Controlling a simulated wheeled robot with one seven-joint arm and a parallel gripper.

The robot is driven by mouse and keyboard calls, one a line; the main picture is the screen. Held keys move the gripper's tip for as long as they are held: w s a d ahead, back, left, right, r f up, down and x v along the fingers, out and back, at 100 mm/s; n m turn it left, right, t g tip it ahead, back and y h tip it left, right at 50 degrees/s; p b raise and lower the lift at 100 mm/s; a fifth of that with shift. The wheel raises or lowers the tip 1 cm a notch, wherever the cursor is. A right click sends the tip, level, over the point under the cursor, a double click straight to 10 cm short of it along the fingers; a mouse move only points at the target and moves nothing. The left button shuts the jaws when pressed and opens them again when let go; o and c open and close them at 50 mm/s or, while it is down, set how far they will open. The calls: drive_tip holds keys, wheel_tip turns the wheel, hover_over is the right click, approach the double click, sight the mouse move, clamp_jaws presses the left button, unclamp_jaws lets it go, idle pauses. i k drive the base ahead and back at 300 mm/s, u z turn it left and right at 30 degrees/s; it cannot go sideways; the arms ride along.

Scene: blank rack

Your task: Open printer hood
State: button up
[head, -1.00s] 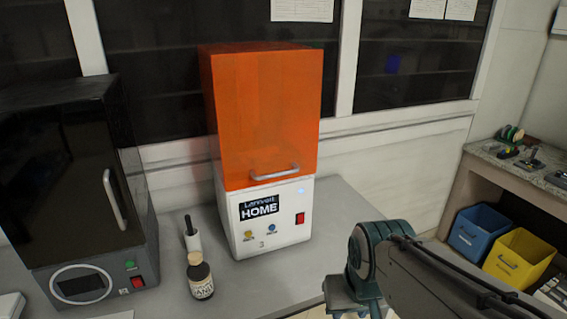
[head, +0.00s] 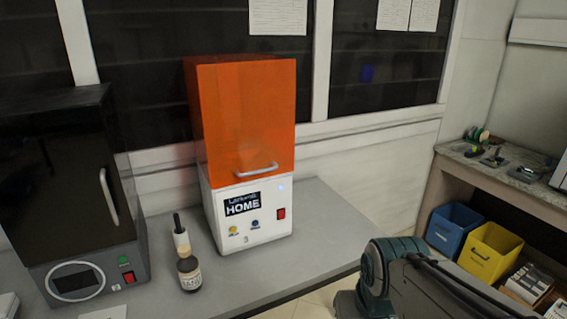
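The printer (head: 249,216) stands on the grey table, with a white base, a label reading HOME, two small knobs and a red switch. Its orange hood (head: 246,120) is down and rests on the white base. A grey bar handle (head: 256,170) runs across the hood's lower front edge. My arm shows at the lower right, apart from the printer and in front of the table's right end. My gripper's fingers are not visible in the head view.
A black machine (head: 70,200) with an upright handle stands left of the printer. A dark bottle (head: 189,274) and a white container with a black top (head: 181,238) stand between them. The table (head: 318,228) is clear right of the printer. Blue (head: 453,229) and yellow (head: 489,252) bins sit at right.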

sight(242, 107)
drive_tip(key=u, duration=0.05)
drive_tip(key=i, duration=1.1)
drive_tip(key=u, duration=0.75)
